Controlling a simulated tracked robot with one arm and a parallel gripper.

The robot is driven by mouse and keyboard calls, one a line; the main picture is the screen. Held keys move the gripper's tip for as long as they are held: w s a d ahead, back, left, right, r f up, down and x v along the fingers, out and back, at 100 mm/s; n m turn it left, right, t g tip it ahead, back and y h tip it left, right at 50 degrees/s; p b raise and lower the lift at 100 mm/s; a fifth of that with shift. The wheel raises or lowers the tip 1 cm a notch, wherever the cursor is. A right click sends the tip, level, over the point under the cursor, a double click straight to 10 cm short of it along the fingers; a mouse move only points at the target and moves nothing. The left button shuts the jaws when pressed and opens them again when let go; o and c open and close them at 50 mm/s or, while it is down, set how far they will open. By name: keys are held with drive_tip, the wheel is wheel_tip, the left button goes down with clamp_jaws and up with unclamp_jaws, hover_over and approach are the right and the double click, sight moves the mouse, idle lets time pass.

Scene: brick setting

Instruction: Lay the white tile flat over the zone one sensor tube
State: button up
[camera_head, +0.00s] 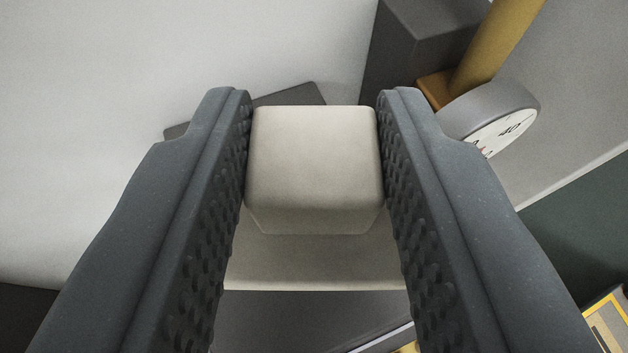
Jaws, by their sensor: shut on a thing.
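My gripper (314,150) is shut on a pale, off-white block with rounded edges, one finger pressed against each side. A flat pale slab, which looks like the white tile (312,268), shows below the block between the fingers. The block appears to be its grip. The fingers hide the slab's left and right ends. I cannot make out the zone one sensor tube in this view.
A round gauge (492,118) with a white face is at the upper right, beside an ochre post (497,45). A dark grey box (415,45) stands left of the post. A yellow-edged panel (606,322) shows at the lower right corner. A pale surface fills the upper left.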

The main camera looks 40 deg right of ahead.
drive_tip(key=shift+f+b, duration=0.55)
drive_tip(key=shift+f, duration=0.15)
drive_tip(key=o, duration=1)
drive_tip(key=shift+r, duration=0.1)
drive_tip(key=shift+r, duration=0.15)
drive_tip(key=shift+r+p, duration=0.4)
drive_tip(key=shift+p, duration=0.3)
drive_tip(key=b+v, duration=0.3)
drive_tip(key=v, duration=0.9)
drive_tip(key=shift+f+b, duration=0.2)
drive_tip(key=shift+b, duration=0.1)
drive_tip(key=shift+a, duration=0.1)
